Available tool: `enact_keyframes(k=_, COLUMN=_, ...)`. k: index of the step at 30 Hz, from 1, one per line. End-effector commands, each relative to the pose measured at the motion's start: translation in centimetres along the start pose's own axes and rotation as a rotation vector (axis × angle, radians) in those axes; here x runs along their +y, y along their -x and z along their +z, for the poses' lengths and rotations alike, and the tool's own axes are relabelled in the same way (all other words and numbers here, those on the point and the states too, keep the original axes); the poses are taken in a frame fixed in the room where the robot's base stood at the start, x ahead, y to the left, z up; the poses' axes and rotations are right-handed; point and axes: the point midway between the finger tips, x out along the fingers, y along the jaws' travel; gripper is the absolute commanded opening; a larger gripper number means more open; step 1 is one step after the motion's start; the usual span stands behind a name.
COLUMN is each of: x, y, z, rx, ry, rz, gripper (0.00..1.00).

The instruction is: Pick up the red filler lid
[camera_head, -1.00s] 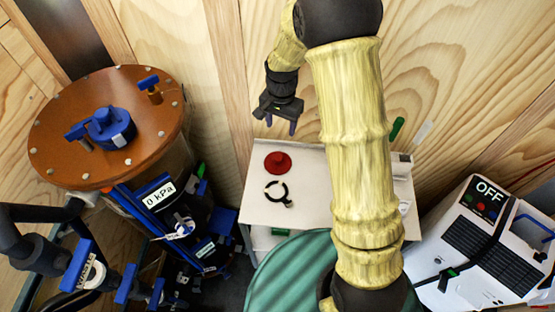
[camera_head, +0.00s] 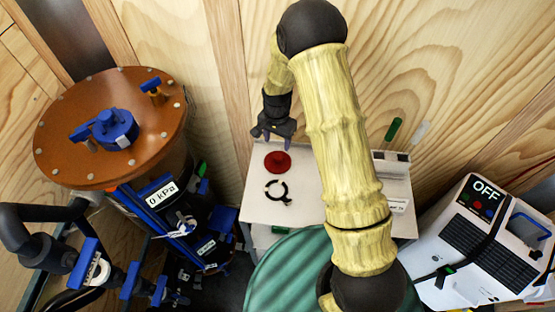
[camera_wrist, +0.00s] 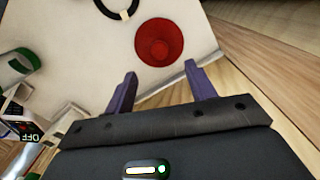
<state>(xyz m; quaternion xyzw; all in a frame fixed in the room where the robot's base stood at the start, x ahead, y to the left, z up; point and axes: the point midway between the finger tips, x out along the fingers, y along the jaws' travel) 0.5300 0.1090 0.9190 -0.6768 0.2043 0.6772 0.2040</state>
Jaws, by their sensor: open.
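The red filler lid (camera_head: 277,161) is a round red disc with a raised middle, lying on a white cart top (camera_head: 257,208) near its back left edge. In the wrist view the lid (camera_wrist: 160,42) is beyond the fingertips, a little left of midway between them. My gripper (camera_head: 273,139) is just behind the lid in the head view, apart from it. Its two purple fingers (camera_wrist: 160,80) are spread, with nothing between them.
A black ring clamp (camera_head: 278,191) lies in front of the lid. A copper-topped tank (camera_head: 65,140) with blue fittings stands left. A white unit marked OFF (camera_head: 455,262) is at right. A green ribbed drum (camera_head: 290,275) stands in front, and a wooden wall rises behind.

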Motion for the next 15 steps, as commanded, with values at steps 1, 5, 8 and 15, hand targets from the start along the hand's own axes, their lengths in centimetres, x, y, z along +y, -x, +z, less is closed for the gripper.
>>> enact_keyframes(k=1, x=0.1, y=-0.7, z=0.0, rx=-0.002, ry=-0.001, rz=0.002, gripper=0.55)
enact_keyframes(k=5, x=0.1, y=-2.7, z=0.1, rx=-0.003, ry=-0.001, rz=0.003, gripper=0.55)
enact_keyframes(k=8, x=0.1, y=-3.9, z=0.0, rx=-0.002, ry=0.000, rz=0.002, gripper=0.55)
enact_keyframes(k=15, x=0.0, y=-4.7, z=0.0, rx=0.001, ry=0.000, rz=-0.001, gripper=0.55)
